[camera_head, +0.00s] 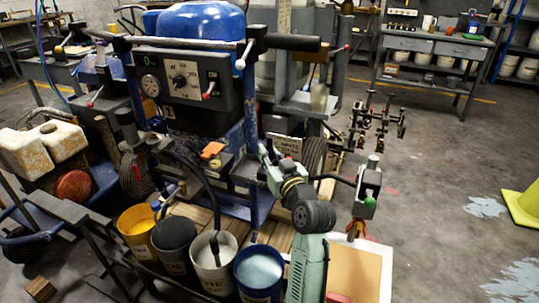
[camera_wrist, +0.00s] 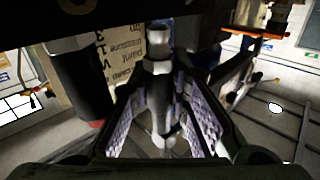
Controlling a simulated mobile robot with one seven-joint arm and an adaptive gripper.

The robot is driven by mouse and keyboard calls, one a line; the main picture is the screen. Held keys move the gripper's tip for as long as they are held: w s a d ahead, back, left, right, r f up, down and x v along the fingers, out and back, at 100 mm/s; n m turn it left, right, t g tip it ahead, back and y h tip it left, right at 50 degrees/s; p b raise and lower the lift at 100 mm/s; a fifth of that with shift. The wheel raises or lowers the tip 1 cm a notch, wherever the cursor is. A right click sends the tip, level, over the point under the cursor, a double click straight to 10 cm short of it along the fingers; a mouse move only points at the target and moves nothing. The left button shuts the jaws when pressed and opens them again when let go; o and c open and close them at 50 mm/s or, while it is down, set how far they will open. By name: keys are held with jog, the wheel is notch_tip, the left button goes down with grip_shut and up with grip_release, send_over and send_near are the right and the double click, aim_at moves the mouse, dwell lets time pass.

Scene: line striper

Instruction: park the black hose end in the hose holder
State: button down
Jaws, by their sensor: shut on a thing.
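My gripper (camera_wrist: 165,125) shows in the wrist view with its two ridged finger pads on either side of a metallic fitting (camera_wrist: 158,45). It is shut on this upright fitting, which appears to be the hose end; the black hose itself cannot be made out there. In the head view my gripper (camera_head: 267,160) is beside the lower front of the line striper (camera_head: 185,85), largely hidden by my wrist. A black hose (camera_head: 205,185) arcs up from the white bucket (camera_head: 212,262) left of my arm. I cannot tell which part is the hose holder.
Yellow (camera_head: 138,232), dark (camera_head: 175,245) and blue (camera_head: 259,272) buckets stand close left of my arm. A metal bracket with a green knob (camera_head: 369,201) stands to the right. A dark cylinder with a red band (camera_wrist: 82,85) is left of my fingers. Open floor lies right.

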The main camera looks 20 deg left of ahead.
jog(key=shift+w, duration=0.15)
dwell(0.8)
jog(key=shift+r, duration=0.15)
dwell(1.6)
jog(key=shift+f+b, duration=0.5)
jog(key=shift+f, duration=0.05)
dwell(1.2)
jog(key=shift+r, duration=0.3)
jog(key=c, duration=1.4)
grip_release()
jog(key=shift+r, duration=0.1)
jog(key=shift+c, duration=0.2)
jog(key=shift+o, duration=0.5)
jog(key=shift+o, duration=0.9)
jog(key=shift+d, duration=0.1)
